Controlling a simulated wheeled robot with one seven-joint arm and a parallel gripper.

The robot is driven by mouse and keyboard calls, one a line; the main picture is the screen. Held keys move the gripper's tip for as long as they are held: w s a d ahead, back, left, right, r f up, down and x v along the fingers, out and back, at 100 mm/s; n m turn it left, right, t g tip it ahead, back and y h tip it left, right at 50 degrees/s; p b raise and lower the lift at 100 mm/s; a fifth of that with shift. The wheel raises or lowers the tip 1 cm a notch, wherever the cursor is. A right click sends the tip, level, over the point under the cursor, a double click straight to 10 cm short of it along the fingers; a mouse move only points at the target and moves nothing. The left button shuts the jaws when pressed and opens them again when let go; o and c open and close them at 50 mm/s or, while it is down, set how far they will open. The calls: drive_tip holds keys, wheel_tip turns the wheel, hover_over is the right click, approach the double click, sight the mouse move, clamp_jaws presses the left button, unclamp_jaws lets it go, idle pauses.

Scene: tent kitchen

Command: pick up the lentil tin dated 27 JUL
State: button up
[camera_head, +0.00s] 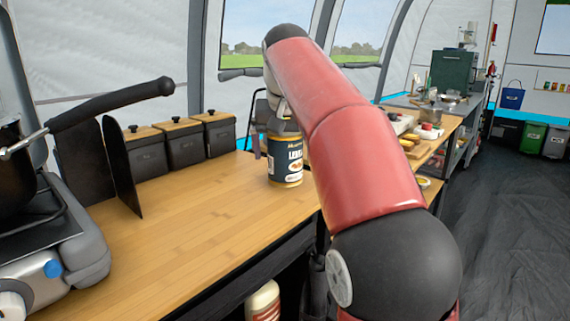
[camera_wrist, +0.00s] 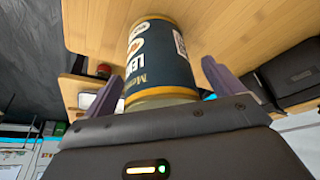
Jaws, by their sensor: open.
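A dark blue tin (camera_head: 285,163) with gold rims stands upright on the wooden counter near its far right end. Its label shows "LE", partly hidden by my red arm. I cannot read a date on it. In the wrist view the tin (camera_wrist: 158,62) appears upside down, with its near end between my two purple-grey fingers. My gripper (camera_wrist: 160,74) is open, one finger on each side, with a visible gap at the right finger. In the head view the gripper is mostly hidden behind my arm, just above the tin.
Several black canisters with wooden lids (camera_head: 184,143) line the back of the counter (camera_head: 190,235). A stove (camera_head: 45,255) with a pan and dark upright panels is at the left. The counter's middle is clear. Another table with food items (camera_head: 425,133) stands beyond my arm.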

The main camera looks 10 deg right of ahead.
drive_tip(key=shift+w+f, duration=0.1)
drive_tip(key=shift+f, duration=0.15)
drive_tip(key=c, duration=1.4)
drive_tip(key=shift+r, duration=0.2)
wheel_tip(320, 180, up, 8)
drive_tip(key=p, duration=0.3)
drive_tip(key=shift+w+d+f, duration=0.1)
drive_tip(key=shift+f, duration=0.05)
drive_tip(key=shift+w+r, duration=0.1)
drive_tip(key=shift+r, duration=0.85)
